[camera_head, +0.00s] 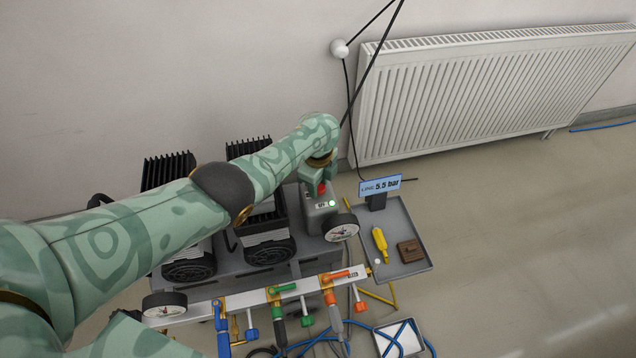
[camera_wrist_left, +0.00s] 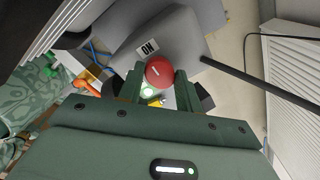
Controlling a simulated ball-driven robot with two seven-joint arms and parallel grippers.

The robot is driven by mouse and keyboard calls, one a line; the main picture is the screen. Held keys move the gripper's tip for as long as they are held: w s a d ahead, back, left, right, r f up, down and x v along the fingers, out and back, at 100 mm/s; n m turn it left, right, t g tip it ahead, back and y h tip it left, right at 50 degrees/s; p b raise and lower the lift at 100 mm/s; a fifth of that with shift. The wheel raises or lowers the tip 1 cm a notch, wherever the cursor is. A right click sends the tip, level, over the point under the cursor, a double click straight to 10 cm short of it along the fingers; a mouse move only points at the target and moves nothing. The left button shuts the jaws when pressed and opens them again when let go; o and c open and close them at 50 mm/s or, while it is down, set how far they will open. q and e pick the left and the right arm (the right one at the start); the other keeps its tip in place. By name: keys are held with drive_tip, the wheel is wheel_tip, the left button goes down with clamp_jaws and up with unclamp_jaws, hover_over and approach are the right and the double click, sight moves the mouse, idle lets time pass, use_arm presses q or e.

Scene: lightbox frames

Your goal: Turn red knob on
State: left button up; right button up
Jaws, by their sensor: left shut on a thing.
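The red knob (camera_head: 321,188) sits on top of a grey control box (camera_head: 318,222) behind the manifold. In the left wrist view the round red knob (camera_wrist_left: 159,72) has a pale mark on its face, with an ON label (camera_wrist_left: 148,47) beside it. A green lamp (camera_head: 332,203) is lit on the box; a green glow also shows beside the knob in the wrist view. My left gripper (camera_head: 319,183) comes down from above, and its two fingers (camera_wrist_left: 158,80) stand on either side of the knob, shut on it. My right gripper does not show.
Black-finned compressor units (camera_head: 187,262) stand left of the box, under my left arm. A gauge (camera_head: 341,227) is close to the box's front. A 5.5 bar sign (camera_head: 380,186) and a grey tray (camera_head: 414,266) lie right. Colored valves (camera_head: 284,288) line the front; a radiator (camera_head: 490,85) is behind.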

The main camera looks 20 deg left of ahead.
sight(319, 187)
use_arm(q)
drive_tip(key=o, duration=1)
wheel_tip(319, 187, up, 16)
drive_tip(key=p, duration=0.9)
drive_tip(key=shift+r+p, duration=0.15)
drive_tip(key=shift+p, duration=0.15)
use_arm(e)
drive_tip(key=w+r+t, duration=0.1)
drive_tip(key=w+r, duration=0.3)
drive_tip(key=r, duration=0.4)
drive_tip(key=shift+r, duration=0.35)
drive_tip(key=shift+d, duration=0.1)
